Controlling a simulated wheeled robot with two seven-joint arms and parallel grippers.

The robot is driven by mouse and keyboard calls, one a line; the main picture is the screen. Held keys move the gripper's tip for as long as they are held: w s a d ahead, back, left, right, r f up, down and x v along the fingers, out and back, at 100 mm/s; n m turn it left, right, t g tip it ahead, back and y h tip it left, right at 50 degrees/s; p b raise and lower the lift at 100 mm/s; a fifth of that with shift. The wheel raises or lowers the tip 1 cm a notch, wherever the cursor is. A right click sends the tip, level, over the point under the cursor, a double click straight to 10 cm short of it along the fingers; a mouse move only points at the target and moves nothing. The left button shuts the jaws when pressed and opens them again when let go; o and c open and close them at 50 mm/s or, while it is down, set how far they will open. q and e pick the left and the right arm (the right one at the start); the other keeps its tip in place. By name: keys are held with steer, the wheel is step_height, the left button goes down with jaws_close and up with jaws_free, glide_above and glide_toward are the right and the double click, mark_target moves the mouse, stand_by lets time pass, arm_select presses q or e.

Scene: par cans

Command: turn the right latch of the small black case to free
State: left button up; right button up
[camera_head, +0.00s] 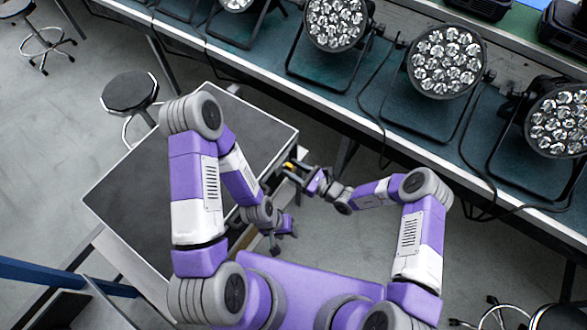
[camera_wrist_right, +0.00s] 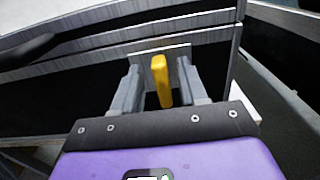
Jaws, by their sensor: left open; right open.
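The small black case (camera_head: 130,205) has a dark top and pale metal edges. Its side face with metal strips (camera_wrist_right: 70,90) fills much of the right wrist view. A yellow latch (camera_wrist_right: 162,82) stands out from a metal plate there, its long side running up and down in the picture. It shows as a small yellow spot in the head view (camera_head: 288,165). My right gripper (camera_wrist_right: 160,88) is open, with one finger on each side of the latch and a gap visible at both sides. My left gripper (camera_head: 284,237) is open and empty, lower, near the case's side.
A long bench (camera_head: 390,140) with several par cans (camera_head: 446,62) and their cables runs along the upper right, close behind my right gripper. A black stool (camera_head: 130,92) stands beyond the case. Grey floor (camera_head: 500,250) lies open at the lower right.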

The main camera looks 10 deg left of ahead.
steer(key=shift+w+a, duration=0.1)
steer(key=shift+a, duration=0.1)
steer(key=shift+c, duration=0.4)
jaws_close()
steer(key=shift+n, duration=0.3)
steer(key=n, duration=0.1)
steer(key=n+p, duration=0.1)
steer(key=n, duration=0.1)
steer(key=shift+s, duration=0.25)
steer(key=n, duration=0.1)
steer(key=n+p, duration=0.1)
steer(key=n, duration=0.3)
steer(key=shift+s+a+p, duration=0.15)
steer(key=shift+s+p, duration=0.1)
steer(key=shift+p, duration=0.15)
steer(key=n, duration=0.1)
steer(key=n+p, duration=0.1)
steer(key=n, duration=0.1)
steer(key=n+p, duration=0.1)
steer(key=shift+s+a+f, duration=0.1)
steer(key=shift+s+f, duration=0.1)
steer(key=shift+f, duration=0.1)
steer(key=n, duration=0.1)
steer(key=n+p, duration=0.1)
steer(key=n, duration=0.1)
steer(key=n+p, duration=0.1)
steer(key=n, duration=0.1)
steer(key=shift+f, duration=0.35)
steer(key=shift+n, duration=0.3)
